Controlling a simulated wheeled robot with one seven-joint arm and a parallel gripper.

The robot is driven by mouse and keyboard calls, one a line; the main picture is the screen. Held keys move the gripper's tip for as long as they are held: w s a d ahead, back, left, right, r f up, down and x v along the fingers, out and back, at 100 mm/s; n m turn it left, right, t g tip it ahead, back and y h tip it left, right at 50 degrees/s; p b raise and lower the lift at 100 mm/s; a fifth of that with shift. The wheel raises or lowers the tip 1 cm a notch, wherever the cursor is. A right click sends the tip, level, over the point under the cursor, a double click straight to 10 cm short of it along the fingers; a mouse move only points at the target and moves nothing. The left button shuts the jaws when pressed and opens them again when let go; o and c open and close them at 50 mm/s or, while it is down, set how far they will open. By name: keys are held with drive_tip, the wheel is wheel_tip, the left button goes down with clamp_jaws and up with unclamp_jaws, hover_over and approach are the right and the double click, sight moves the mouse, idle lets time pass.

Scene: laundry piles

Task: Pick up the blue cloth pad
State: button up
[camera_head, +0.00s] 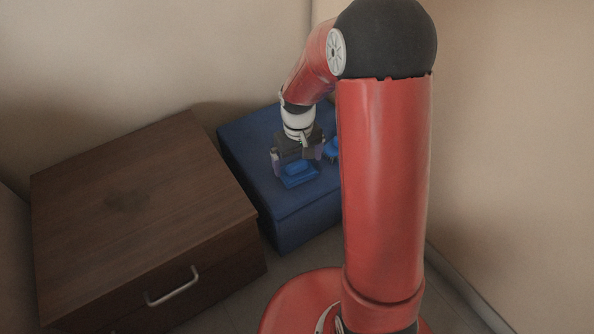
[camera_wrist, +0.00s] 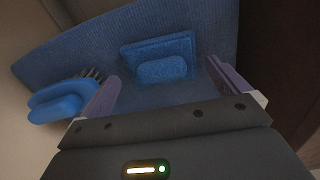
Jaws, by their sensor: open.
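The blue cloth pad (camera_wrist: 158,50) lies on top of a dark blue box-like surface (camera_wrist: 200,22). A smaller, brighter blue rounded block (camera_wrist: 162,69) sits on or against its near side; I cannot tell whether the two are one piece. In the head view the pad (camera_head: 298,174) shows just below my gripper (camera_head: 297,160). In the wrist view my gripper (camera_wrist: 172,92) is open and empty, with its two purple fingers wide apart. The pad lies ahead of the fingertips, roughly between their lines. My arm hides part of the blue surface in the head view.
A blue brush (camera_wrist: 62,100) with dark bristles lies left of the fingers in the wrist view; part of it shows right of my gripper in the head view (camera_head: 331,150). A brown wooden cabinet (camera_head: 120,200) with a metal handle stands left. Walls close in behind.

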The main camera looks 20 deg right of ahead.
sight(297, 163)
wheel_tip(297, 163, down, 3)
drive_tip(key=shift+w+a+f, duration=0.1)
drive_tip(key=shift+w, duration=0.05)
drive_tip(key=c, duration=0.7)
wheel_tip(297, 163, up, 20)
drive_tip(key=p, duration=0.3)
drive_tip(key=shift+p, duration=0.4)
